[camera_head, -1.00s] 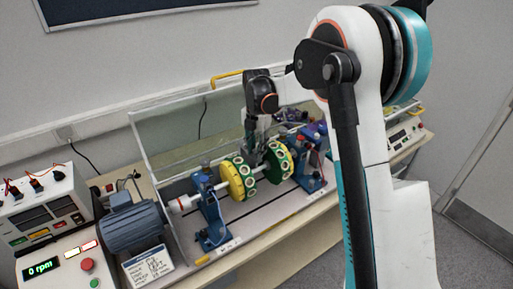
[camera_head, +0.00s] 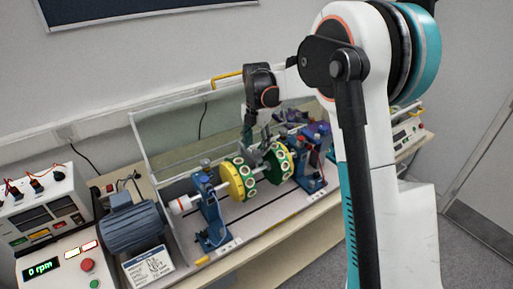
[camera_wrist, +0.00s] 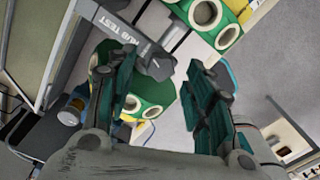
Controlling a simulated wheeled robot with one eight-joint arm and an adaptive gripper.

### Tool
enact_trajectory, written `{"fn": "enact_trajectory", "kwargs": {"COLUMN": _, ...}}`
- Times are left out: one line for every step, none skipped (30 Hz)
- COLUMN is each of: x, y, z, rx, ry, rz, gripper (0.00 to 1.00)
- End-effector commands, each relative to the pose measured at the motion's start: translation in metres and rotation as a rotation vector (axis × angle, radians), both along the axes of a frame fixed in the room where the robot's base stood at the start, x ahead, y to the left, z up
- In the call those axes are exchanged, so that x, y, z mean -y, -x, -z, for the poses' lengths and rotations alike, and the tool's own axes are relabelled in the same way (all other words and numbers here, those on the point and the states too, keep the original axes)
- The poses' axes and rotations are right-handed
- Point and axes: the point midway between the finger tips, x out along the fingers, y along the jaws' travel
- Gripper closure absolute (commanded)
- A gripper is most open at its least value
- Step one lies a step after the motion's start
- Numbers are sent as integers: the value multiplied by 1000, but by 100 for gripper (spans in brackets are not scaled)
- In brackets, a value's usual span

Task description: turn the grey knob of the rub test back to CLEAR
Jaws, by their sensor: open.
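A grey arm marked RUB TEST (camera_wrist: 112,27) runs diagonally across the upper left of the wrist view. A dark grey block, which looks like its knob (camera_wrist: 156,66), is at its lower right end. My gripper (camera_wrist: 163,72) is open, with its two teal-padded fingers either side of the block in the picture. I cannot tell whether either finger touches it. In the head view my gripper (camera_head: 261,136) is above the rotor discs, and the knob cannot be made out there. The knob's setting is not readable.
A yellow disc (camera_head: 232,184) and a green disc (camera_head: 278,165) with pale rings sit on the shaft between blue stands. A blue motor (camera_head: 133,228) is at left, beside a panel reading 0 rpm (camera_head: 40,265). A clear screen (camera_head: 165,130) stands behind.

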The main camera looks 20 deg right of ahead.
Motion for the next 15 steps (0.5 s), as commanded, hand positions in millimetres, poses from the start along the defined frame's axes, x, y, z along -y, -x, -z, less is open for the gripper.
{"fn": "enact_trajectory", "kwargs": {"x": 0, "y": 1, "z": -11, "rx": 0, "ry": 0, "rz": 0, "gripper": 52}}
{"fn": "enact_trajectory", "kwargs": {"x": 0, "y": 1, "z": -17, "rx": 0, "ry": 0, "rz": 0, "gripper": 52}}
{"fn": "enact_trajectory", "kwargs": {"x": 0, "y": 0, "z": -25, "rx": 0, "ry": 0, "rz": 0, "gripper": 52}}
{"fn": "enact_trajectory", "kwargs": {"x": 0, "y": 0, "z": -31, "rx": 0, "ry": 0, "rz": 0, "gripper": 52}}
{"fn": "enact_trajectory", "kwargs": {"x": 0, "y": 0, "z": -38, "rx": 0, "ry": 0, "rz": 0, "gripper": 52}}
{"fn": "enact_trajectory", "kwargs": {"x": 0, "y": 1, "z": -46, "rx": 0, "ry": 0, "rz": 0, "gripper": 52}}
{"fn": "enact_trajectory", "kwargs": {"x": 0, "y": 0, "z": -52, "rx": 0, "ry": 0, "rz": 0, "gripper": 52}}
{"fn": "enact_trajectory", "kwargs": {"x": 0, "y": 0, "z": -58, "rx": 0, "ry": 0, "rz": 0, "gripper": 52}}
{"fn": "enact_trajectory", "kwargs": {"x": 0, "y": 0, "z": -65, "rx": 0, "ry": 0, "rz": 0, "gripper": 52}}
{"fn": "enact_trajectory", "kwargs": {"x": 0, "y": 0, "z": -70, "rx": 0, "ry": 0, "rz": 0, "gripper": 52}}
{"fn": "enact_trajectory", "kwargs": {"x": 0, "y": 0, "z": -75, "rx": 0, "ry": 0, "rz": 0, "gripper": 52}}
{"fn": "enact_trajectory", "kwargs": {"x": 0, "y": 0, "z": -81, "rx": 0, "ry": 0, "rz": 0, "gripper": 52}}
{"fn": "enact_trajectory", "kwargs": {"x": 0, "y": 0, "z": -85, "rx": 0, "ry": 0, "rz": 0, "gripper": 52}}
{"fn": "enact_trajectory", "kwargs": {"x": 0, "y": 0, "z": -88, "rx": 0, "ry": 0, "rz": 0, "gripper": 52}}
{"fn": "enact_trajectory", "kwargs": {"x": 0, "y": 0, "z": -92, "rx": 0, "ry": 0, "rz": 0, "gripper": 52}}
